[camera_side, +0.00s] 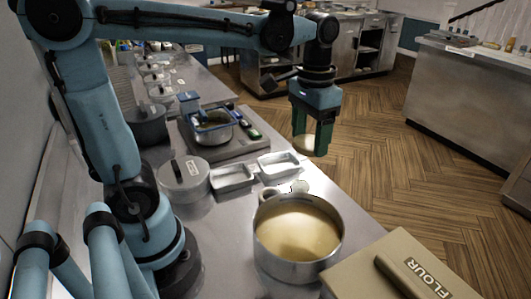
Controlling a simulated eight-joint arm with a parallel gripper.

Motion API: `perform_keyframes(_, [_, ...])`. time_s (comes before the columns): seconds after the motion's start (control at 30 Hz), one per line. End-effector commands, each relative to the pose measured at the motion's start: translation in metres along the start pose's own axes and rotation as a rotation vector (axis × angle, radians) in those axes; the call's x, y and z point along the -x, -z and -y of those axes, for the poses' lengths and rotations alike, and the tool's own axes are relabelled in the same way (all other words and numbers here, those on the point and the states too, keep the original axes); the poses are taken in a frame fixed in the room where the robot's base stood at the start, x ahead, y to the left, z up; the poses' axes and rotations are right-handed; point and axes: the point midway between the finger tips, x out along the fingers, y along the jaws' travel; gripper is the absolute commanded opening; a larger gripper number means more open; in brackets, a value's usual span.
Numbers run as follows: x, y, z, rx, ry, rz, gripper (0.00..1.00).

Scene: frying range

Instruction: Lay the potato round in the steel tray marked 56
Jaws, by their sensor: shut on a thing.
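My gripper (308,150) is shut on a pale potato round (303,142), held between its green fingers. It is up in the air, to the right of and above the small trays, with floor showing behind it. Two small steel trays stand side by side on the counter: a left tray (221,186) and a right tray (292,171). Both look empty. I cannot read a number on either, so which is marked 56 does not show. The gripper is closer to the right tray.
A large pot of pale yellow contents (336,245) stands in front of the trays. A tan flour box (350,277) is at front right. A lidded pot (183,190) is left of the trays, a cooker with a pan (212,137) behind. The counter (318,183) ends at right.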

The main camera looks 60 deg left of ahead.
Motion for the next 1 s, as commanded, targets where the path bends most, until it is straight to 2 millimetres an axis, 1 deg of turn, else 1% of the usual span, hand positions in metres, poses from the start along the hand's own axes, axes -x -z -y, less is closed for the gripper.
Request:
perform_keyframes(0.07, [0.000,0.000,0.000,0.000,0.000,0.000,0.51])
perform_keyframes(0.17, [-0.003,-0.001,0.007,0.015,0.000,0.000,0.51])
perform_keyframes(0.27, [-0.012,-0.004,0.024,0.055,0.000,0.000,0.51])
perform_keyframes(0.37, [-0.025,-0.011,0.052,0.120,0.000,0.000,0.51])
perform_keyframes(0.5, [-0.049,-0.030,0.097,0.231,0.000,0.001,0.51])
perform_keyframes(0.6, [-0.065,-0.049,0.125,0.309,0.000,0.001,0.51])
perform_keyframes(0.7, [-0.079,-0.068,0.147,0.378,0.000,0.001,0.51])
perform_keyframes(0.83, [-0.092,-0.090,0.166,0.446,0.000,0.001,0.51])
perform_keyframes(0.9, [-0.097,-0.098,0.172,0.470,0.000,0.001,0.51])
perform_keyframes(1.0, [-0.101,-0.106,0.178,0.492,0.000,0.001,0.51])
